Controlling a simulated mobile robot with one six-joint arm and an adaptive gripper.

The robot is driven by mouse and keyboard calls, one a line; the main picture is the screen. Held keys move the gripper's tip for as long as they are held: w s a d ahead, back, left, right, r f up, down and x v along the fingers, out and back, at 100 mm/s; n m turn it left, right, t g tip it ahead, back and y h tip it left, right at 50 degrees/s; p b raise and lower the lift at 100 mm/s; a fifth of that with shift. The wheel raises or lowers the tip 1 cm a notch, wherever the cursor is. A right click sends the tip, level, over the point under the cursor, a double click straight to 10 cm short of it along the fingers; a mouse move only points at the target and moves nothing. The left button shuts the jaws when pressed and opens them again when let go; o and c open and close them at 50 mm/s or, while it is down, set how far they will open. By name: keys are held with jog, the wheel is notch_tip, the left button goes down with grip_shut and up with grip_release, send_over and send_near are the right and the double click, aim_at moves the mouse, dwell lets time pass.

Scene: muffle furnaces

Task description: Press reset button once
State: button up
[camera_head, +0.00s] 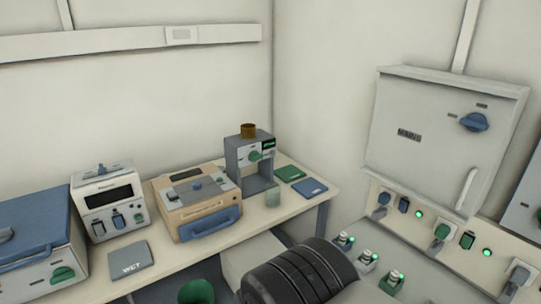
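No button that I can read as "reset" shows; the labels are too small. Small green-lit units (368,258) stand in a row on the pale surface at lower right. A wall strip (419,220) above them carries switches, plugs and green lights. A grey wall cabinet (440,135) has a blue rotary knob (473,122), a dark label plate and a pale handle. On the bench, a cream device (101,195) with a dark display has small blue and green controls below it. My gripper is not in view.
The bench (160,246) runs along the left wall. A dark ribbed shape (298,275) fills the bottom middle.

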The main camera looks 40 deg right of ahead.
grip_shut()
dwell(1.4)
